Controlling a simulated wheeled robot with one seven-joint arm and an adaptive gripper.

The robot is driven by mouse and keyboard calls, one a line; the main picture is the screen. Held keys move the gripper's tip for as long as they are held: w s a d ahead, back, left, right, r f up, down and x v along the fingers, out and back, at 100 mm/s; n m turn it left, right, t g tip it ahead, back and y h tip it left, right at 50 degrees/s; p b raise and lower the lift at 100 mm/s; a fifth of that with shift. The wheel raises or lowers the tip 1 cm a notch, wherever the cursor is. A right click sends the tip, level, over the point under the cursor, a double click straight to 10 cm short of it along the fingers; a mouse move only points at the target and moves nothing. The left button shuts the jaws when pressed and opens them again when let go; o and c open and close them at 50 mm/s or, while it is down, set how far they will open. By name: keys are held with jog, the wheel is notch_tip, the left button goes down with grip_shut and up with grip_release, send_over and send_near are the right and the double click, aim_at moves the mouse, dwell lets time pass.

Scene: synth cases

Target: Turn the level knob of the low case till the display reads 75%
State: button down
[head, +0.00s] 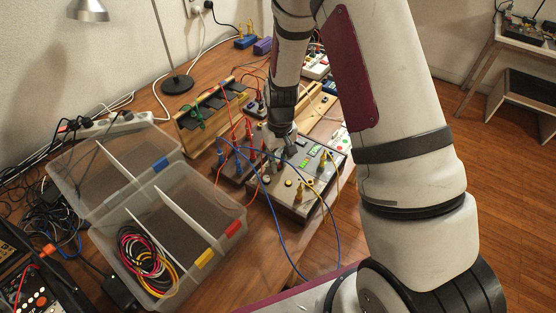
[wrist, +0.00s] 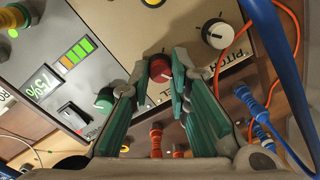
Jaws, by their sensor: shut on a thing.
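The low case (head: 300,208) stands on the bench in the head view, with small green displays on top. In the wrist view its display (wrist: 40,83) appears to read 75%, beside a lit bar of orange and green segments (wrist: 77,53). A red knob (wrist: 160,70) with a pale pointer mark sits on a beige panel; its label is mostly hidden, with a letter L showing. My gripper (wrist: 161,66) is shut on the red knob, one green-padded finger on each side. In the head view my gripper (head: 280,140) is over the case, and the arm hides part of it.
A white knob (wrist: 215,33) marked PITCH and a green knob (wrist: 105,98) are close to my fingers. Blue and orange cables (wrist: 290,75) loop at the right. A clear divided box (head: 190,215) stands left of the case.

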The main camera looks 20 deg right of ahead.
aim_at(279, 163)
dwell(0.3)
jog(key=c, duration=1.5)
grip_release()
jog(key=r, duration=1.2)
jog(key=shift+d, duration=0.25)
